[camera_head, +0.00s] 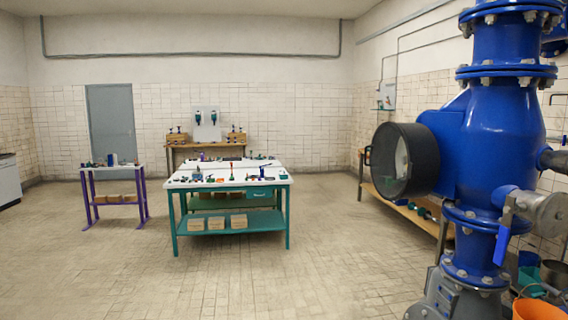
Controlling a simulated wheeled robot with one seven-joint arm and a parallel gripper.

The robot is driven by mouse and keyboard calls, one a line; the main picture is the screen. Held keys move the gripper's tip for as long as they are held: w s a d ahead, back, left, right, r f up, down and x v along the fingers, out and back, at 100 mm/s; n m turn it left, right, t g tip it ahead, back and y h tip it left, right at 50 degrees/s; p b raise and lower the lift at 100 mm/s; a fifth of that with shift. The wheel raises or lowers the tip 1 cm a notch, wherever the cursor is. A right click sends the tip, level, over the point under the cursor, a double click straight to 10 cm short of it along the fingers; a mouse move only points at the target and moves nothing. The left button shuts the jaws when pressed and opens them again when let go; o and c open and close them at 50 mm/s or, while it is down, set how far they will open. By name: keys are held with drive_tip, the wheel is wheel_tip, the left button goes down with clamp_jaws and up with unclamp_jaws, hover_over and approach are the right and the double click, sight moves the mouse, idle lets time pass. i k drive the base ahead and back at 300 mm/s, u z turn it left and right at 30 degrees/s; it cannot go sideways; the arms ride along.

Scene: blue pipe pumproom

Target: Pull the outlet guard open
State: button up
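I cannot make out an outlet guard for certain. A small pale panel (387,96) with a tiny dark fitting is on the right wall, with thin conduit running up from it; it is too small to tell whether it has a guard or whether one is open. Another pale board (206,124) with two dark blue-green fittings stands against the back wall above a wooden bench. My gripper is not in view.
A large blue pipe (500,130) with a dark round port fills the right side, with an orange bucket (538,309) below. A teal table (228,186) with small items stands mid-room, a purple-legged table (112,170) left. The front floor is clear.

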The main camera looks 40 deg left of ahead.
sight(411, 166)
drive_tip(key=u, duration=1.9)
drive_tip(key=i, duration=3.15)
drive_tip(key=z, duration=2.4)
drive_tip(key=i, duration=0.45)
drive_tip(key=u, duration=2.3)
